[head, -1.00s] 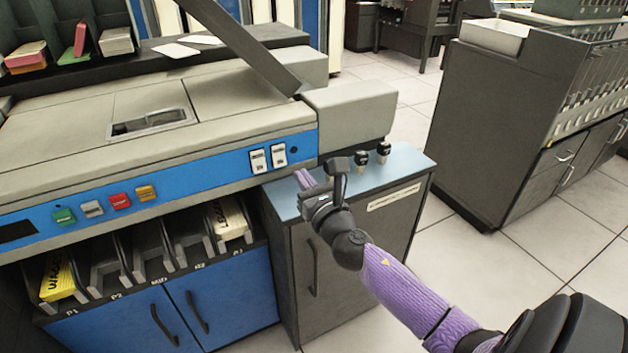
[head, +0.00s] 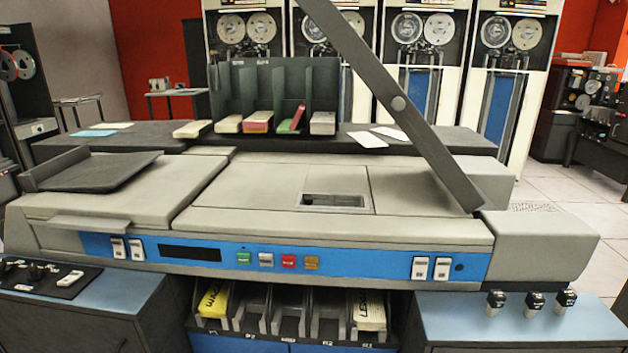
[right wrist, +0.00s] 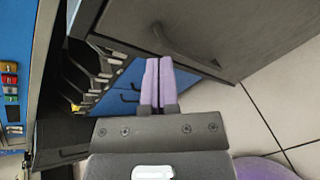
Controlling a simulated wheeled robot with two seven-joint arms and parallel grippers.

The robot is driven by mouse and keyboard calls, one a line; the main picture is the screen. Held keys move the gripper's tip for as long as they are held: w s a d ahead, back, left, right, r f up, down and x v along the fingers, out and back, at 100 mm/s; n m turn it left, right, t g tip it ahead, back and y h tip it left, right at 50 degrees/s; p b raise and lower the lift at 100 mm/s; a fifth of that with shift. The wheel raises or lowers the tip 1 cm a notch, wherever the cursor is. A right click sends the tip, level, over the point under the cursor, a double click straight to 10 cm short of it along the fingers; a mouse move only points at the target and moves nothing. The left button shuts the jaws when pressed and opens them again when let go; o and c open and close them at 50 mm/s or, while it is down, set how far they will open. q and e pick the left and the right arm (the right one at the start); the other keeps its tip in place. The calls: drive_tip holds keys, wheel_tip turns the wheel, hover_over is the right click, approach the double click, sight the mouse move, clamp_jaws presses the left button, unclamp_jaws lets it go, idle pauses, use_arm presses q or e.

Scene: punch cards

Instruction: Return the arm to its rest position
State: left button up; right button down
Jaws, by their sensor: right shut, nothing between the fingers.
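My right gripper (right wrist: 157,82) shows in the right wrist view with its two purple fingers together and nothing between them. It points toward the dark cabinet (right wrist: 200,35) with a curved handle; I cannot tell the exact distance. Neither arm shows in the head view now. The card machine (head: 270,225) fills the middle of the head view, with its blue panel and coloured buttons.
The raised dark lid arm (head: 395,100) leans over the machine's right part. Card slots (head: 290,312) lie below it. A blue-topped cabinet (head: 450,315) with several black-topped switches stands at the right. Tiled floor (right wrist: 255,120) lies beside the dark cabinet in the wrist view.

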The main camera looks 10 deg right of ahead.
drive_tip(key=s+a+f+m+g+y+p, duration=0.1)
drive_tip(key=s+a+f+m+g+p, duration=0.15)
drive_tip(key=s+f+m+g, duration=0.8)
use_arm(q)
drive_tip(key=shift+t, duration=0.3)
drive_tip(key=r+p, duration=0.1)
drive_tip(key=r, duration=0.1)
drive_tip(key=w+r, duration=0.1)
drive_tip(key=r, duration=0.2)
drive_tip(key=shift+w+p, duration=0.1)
drive_tip(key=shift+p, duration=0.3)
use_arm(e)
drive_tip(key=s+a+f+m+g, duration=0.1)
drive_tip(key=s+a+f+m, duration=0.1)
drive_tip(key=s, duration=0.7)
drive_tip(key=s+a+f+m+g+y, duration=0.1)
drive_tip(key=s+a+f+m, duration=0.2)
drive_tip(key=s, duration=0.7)
drive_tip(key=s+a+f+m+g+y, duration=0.1)
drive_tip(key=s+a+f+m, duration=0.1)
drive_tip(key=s+m, duration=0.4)
drive_tip(key=s+f, duration=0.1)
drive_tip(key=s, duration=0.3)
drive_tip(key=shift+s+a+f, duration=0.15)
drive_tip(key=shift+s+a, duration=0.05)
drive_tip(key=shift+a, duration=0.2)
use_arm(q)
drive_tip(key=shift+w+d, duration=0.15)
